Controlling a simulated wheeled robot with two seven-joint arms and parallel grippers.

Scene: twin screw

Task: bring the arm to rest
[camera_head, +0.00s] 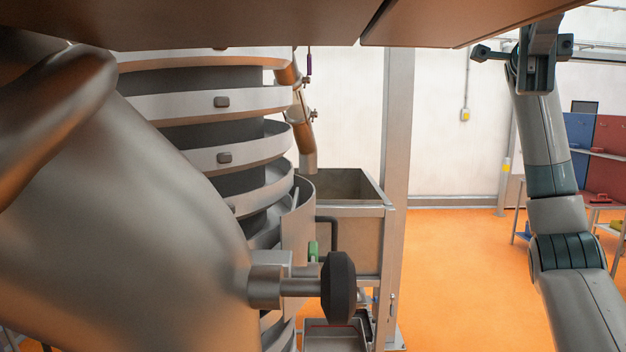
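My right arm rises along the right side of the picture. My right gripper (537,65) is at its upper end, high up near the brown overhead panel, and is dark grey. Nothing shows held in it, but its fingers are seen too edge-on to tell whether they are open or shut. It is apart from the machine, with a wide gap of wall between them. My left gripper and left arm are not in view.
A large metal machine with spiral bands (190,103) fills the left, with a black knob (339,287) projecting. A metal bin (350,240) and post (397,130) stand mid-picture. A brown panel (230,22) hangs overhead.

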